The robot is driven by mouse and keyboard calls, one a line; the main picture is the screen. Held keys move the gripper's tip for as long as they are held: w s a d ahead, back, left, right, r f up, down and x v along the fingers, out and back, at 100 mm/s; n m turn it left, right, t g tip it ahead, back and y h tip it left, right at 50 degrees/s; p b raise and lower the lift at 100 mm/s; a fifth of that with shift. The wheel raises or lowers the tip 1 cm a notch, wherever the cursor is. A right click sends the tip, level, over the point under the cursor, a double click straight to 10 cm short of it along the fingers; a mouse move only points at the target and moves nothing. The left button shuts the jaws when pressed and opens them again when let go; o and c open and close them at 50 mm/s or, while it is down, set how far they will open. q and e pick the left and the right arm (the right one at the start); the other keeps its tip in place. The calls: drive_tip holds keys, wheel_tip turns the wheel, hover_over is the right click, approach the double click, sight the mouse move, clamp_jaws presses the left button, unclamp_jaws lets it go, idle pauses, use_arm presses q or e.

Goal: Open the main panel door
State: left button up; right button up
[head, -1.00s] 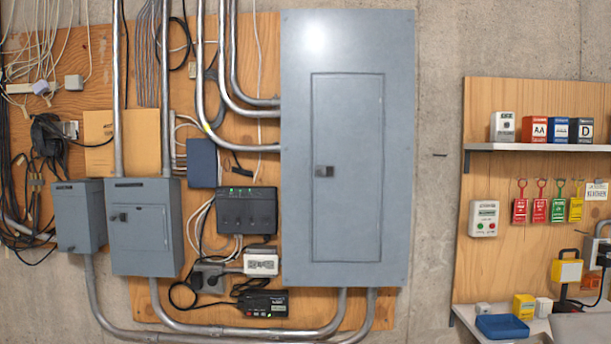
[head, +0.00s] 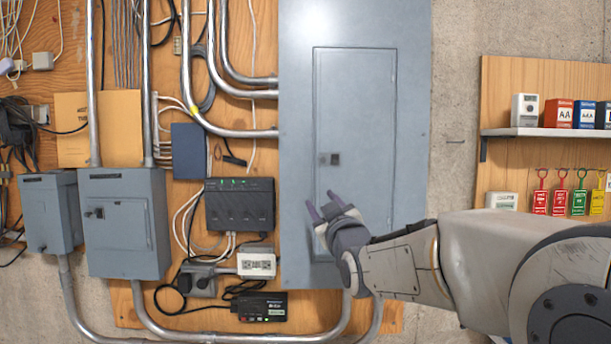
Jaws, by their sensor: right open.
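The main panel (head: 300,120) is a tall grey metal box on the wall. Its inset door (head: 360,105) lies flush and closed. A small dark latch (head: 329,159) sits at the door's left edge. My right gripper (head: 322,202) comes in from the right, in front of the lower part of the door. Its fingers are apart and empty, pointing up and left, below the latch and not visibly touching it. My right arm hides the door's lower right part. My left gripper is not in view.
Two smaller grey boxes (head: 125,225) and conduits are at the left. A black power unit (head: 240,205) is left of the panel. At the right, a shelf (head: 550,132) holds small boxes above hanging coloured tags (head: 560,202). Bare concrete lies between.

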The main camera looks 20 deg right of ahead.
drive_tip(key=t+h, duration=0.1)
drive_tip(key=t, duration=0.1)
approach(324, 161)
drive_tip(key=p+x, duration=0.5)
drive_tip(key=x, duration=0.2)
drive_tip(key=shift+w+r+p, duration=0.15)
drive_tip(key=shift+r+p, duration=0.1)
drive_tip(key=shift+p, duration=0.1)
drive_tip(key=shift+w, duration=0.55)
clamp_jaws()
idle(0.4)
